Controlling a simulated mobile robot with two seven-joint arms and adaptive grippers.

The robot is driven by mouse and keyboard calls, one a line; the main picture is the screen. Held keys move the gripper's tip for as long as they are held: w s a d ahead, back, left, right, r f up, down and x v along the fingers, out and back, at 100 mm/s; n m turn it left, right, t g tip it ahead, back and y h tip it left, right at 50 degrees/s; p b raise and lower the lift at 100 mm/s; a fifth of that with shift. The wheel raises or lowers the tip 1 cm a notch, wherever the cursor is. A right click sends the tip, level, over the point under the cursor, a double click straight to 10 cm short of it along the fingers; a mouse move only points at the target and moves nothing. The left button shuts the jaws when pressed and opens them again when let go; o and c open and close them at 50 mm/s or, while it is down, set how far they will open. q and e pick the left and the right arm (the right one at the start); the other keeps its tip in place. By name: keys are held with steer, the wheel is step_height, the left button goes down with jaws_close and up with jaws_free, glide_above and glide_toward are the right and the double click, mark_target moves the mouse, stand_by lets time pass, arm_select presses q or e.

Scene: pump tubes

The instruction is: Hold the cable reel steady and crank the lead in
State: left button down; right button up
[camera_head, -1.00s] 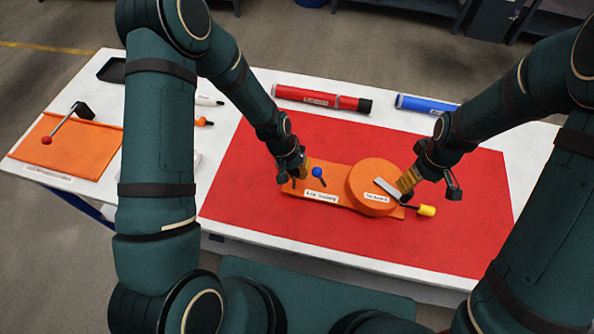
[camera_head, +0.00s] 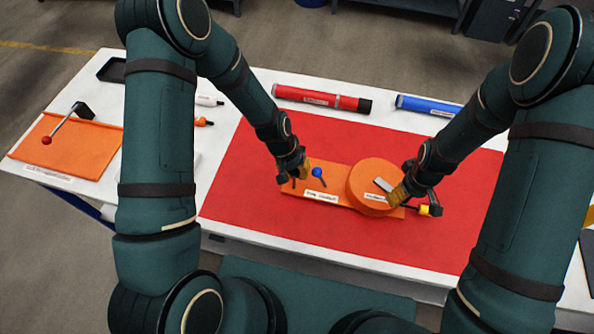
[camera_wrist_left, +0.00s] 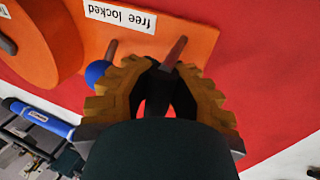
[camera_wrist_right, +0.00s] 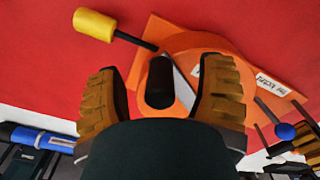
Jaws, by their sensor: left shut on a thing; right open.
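The cable reel has an orange base plate (camera_head: 330,195) and a round orange drum (camera_head: 366,190) on the red mat. A grey crank arm (camera_head: 383,184) lies on the drum; its black knob (camera_wrist_right: 160,82) shows in the right wrist view. My right gripper (camera_wrist_right: 163,90) is open, with a finger on either side of the knob. My left gripper (camera_wrist_left: 160,80) is shut at the plate's left end on a brown post (camera_wrist_left: 175,52). A blue-balled lever (camera_head: 317,173) stands beside it, by a "free locked" label (camera_wrist_left: 120,16). The yellow lead end (camera_head: 424,210) sticks out right, partly hidden by my right gripper.
A red tube (camera_head: 320,100) and a blue tube (camera_head: 425,105) lie along the table's back. The red mat (camera_head: 250,200) is clear in front of the reel.

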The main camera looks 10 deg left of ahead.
jaws_close()
steer(key=shift+f, duration=0.2)
stand_by(0.3)
steer(key=shift+s, duration=0.1)
steer(key=shift+s+a+m, duration=0.4)
steer(key=shift+s+m, duration=0.15)
steer(key=shift+m, duration=0.25)
steer(key=shift+s+a+m, duration=0.4)
steer(key=shift+s+m, duration=0.05)
steer(key=shift+m, duration=0.35)
